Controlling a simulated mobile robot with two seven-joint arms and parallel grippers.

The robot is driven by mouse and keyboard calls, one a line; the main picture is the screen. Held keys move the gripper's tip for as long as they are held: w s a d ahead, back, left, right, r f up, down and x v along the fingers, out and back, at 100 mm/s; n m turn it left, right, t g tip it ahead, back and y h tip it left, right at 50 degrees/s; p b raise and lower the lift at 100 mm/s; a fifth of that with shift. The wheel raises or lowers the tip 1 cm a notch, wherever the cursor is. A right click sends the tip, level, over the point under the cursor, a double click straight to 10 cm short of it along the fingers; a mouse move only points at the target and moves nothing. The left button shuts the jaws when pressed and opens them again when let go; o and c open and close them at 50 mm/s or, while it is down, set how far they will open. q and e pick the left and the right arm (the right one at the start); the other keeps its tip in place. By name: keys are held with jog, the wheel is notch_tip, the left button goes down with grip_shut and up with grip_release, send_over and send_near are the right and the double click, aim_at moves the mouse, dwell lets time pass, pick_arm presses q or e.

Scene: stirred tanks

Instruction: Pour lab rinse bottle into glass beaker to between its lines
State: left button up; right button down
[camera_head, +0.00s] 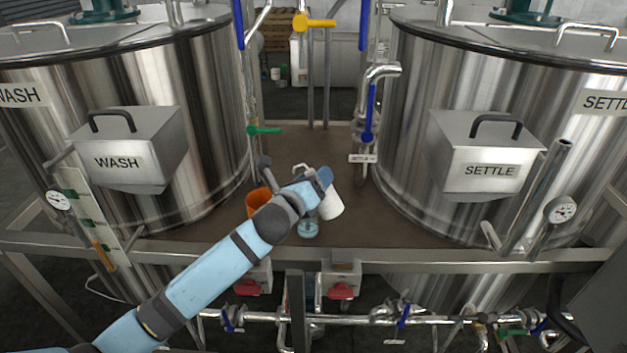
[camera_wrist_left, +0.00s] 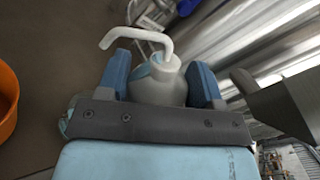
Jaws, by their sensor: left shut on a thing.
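My left gripper (camera_head: 318,188) reaches in from the left over the platform between the two tanks. It is shut on the white lab rinse bottle (camera_head: 331,206), which leans in the head view. In the left wrist view the bottle (camera_wrist_left: 160,88) sits between the blue fingers of the gripper (camera_wrist_left: 160,76), its bent white spout standing out from the top. The glass beaker (camera_head: 308,229) stands on the platform just below the gripper, left of the bottle's lower end. It looks pale blue; its lines and level are too small to read. My right gripper is not in view.
An orange container (camera_head: 258,203) stands left of the beaker, partly behind my arm; it also shows in the left wrist view (camera_wrist_left: 7,100). The WASH tank (camera_head: 205,100) and SETTLE tank (camera_head: 400,150) flank the brown platform (camera_head: 385,225). Pipes and valves rise behind.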

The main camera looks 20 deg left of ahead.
pick_arm(q)
jog(key=shift+d+f+n+b, duration=0.1)
jog(key=shift+f+n+b, duration=0.2)
jog(key=shift+n+b, duration=0.4)
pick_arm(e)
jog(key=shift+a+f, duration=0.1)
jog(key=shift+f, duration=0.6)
